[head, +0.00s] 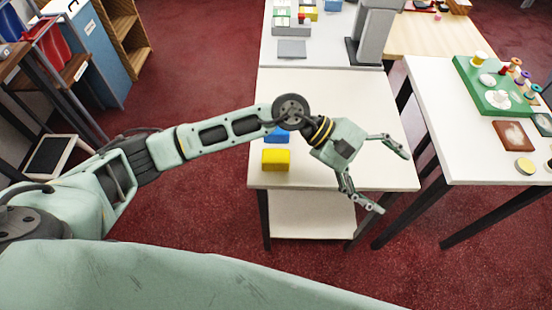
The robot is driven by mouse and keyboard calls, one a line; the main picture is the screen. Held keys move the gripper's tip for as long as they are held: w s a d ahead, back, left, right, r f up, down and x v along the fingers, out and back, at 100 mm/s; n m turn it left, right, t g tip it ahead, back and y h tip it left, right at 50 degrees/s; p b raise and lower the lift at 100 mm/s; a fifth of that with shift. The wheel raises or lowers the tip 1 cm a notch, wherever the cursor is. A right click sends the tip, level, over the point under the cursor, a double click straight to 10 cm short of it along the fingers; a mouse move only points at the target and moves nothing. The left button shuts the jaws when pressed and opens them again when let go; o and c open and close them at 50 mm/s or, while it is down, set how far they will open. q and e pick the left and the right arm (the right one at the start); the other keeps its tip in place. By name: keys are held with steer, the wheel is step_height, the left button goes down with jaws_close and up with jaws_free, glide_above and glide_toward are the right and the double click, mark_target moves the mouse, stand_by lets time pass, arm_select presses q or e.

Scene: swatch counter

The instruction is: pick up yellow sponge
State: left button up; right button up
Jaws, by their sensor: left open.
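The yellow sponge (276,160) is a small yellow block on the white table (333,105), close to its front left edge. A blue block (277,138) lies just behind it, partly hidden by my left arm. My left gripper (392,180) is open and empty. It is over the right front part of the white table, to the right of the yellow sponge and apart from it. Its fingers spread toward the right. My right gripper does not show.
A second white table (436,140) stands at the right with a green mat (480,98), spools and a brown tile (514,135). A grey counter with small boxes joins the back of the middle table. Shelves and a blue cabinet (95,45) stand at the left.

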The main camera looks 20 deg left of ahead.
arm_select(q)
steer(key=w+a+f+m+y, duration=0.2)
steer(key=a+f+m+y, duration=0.15)
steer(key=a+f, duration=0.2)
steer(key=m+t+y, duration=0.1)
steer(key=m+y, duration=0.3)
steer(key=y, duration=0.5)
glide_above(276, 156)
steer(key=f, duration=0.2)
steer(key=shift+w+d+f+n, duration=0.25)
steer(key=shift+w+f, duration=0.15)
steer(key=f+p, duration=0.1)
steer(key=f, duration=0.1)
steer(key=f+p, duration=0.1)
steer(key=f, duration=0.1)
steer(key=f+p, duration=0.1)
steer(key=f, duration=0.1)
steer(key=shift+s+a+f+p, duration=0.1)
steer(key=shift+s+a+p, duration=0.2)
steer(key=shift+s, duration=0.1)
steer(key=shift+f, duration=0.55)
steer(key=c, duration=1)
